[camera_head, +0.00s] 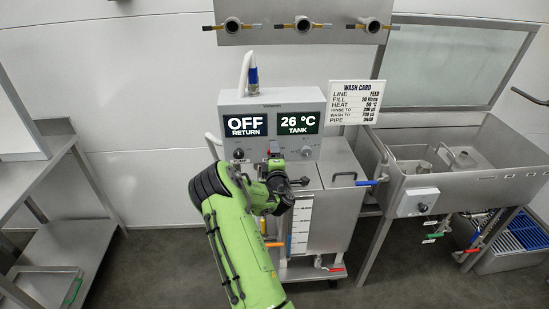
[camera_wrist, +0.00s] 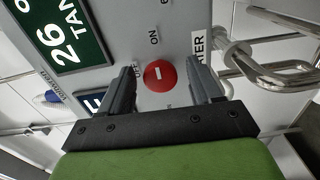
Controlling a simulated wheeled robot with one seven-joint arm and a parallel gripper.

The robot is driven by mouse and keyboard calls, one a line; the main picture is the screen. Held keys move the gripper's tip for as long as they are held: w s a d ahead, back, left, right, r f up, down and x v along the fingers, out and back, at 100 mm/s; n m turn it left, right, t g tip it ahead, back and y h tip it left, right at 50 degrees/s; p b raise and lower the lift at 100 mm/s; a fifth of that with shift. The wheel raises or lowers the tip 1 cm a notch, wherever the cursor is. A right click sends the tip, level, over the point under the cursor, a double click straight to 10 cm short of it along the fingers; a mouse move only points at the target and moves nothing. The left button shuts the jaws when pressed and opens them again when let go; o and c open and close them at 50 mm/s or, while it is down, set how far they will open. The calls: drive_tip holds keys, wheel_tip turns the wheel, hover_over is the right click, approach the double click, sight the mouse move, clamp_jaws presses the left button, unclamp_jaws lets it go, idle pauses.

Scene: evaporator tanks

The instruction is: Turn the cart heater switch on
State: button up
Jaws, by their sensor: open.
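The cart's grey control box (camera_head: 262,103) carries an OFF RETURN display (camera_head: 246,123) and a 26 °C TANK display (camera_head: 299,121). In the wrist view a round red switch (camera_wrist: 159,77) with a short white mark sits on the panel, with an ON label (camera_wrist: 154,38) and a partly covered label ending in "TER" (camera_wrist: 198,45) nearby. My gripper (camera_wrist: 161,68) is open, its two dark fingers on either side of the red switch; I cannot tell whether they touch it. In the head view my gripper (camera_head: 293,182) is in front of the panel's lower edge, and the red switch is mostly hidden.
A metal pipe handle (camera_wrist: 265,55) stands close to the right finger in the wrist view. A sink unit (camera_head: 465,165) with its own knob box stands right of the cart. A steel table (camera_head: 65,245) is at left. A wash card (camera_head: 356,102) hangs beside the box.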

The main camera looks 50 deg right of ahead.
drive_tip(key=b+v, duration=0.8)
drive_tip(key=v, duration=0.7)
drive_tip(key=shift+s+a, duration=0.3)
drive_tip(key=a+r+m+g+y+p, duration=0.1)
drive_tip(key=a+r+m+y+p, duration=0.15)
drive_tip(key=a, duration=0.35)
drive_tip(key=w+a+r+m+g+y+p, duration=0.1)
drive_tip(key=a+r+m+y, duration=0.25)
drive_tip(key=a, duration=0.35)
drive_tip(key=a+r+m+g+y+p, duration=0.1)
drive_tip(key=a+r+m+y+p, duration=0.1)
drive_tip(key=a+r+m, duration=0.3)
drive_tip(key=s+a+r+n+g+y+p, duration=0.2)
drive_tip(key=s+a+y, duration=0.3)
drive_tip(key=s+a, duration=0.8)
drive_tip(key=a+n+g, duration=0.1)
drive_tip(key=a, duration=0.3)
drive_tip(key=shift+s+y, duration=0.2)
drive_tip(key=shift+y, duration=0.1)
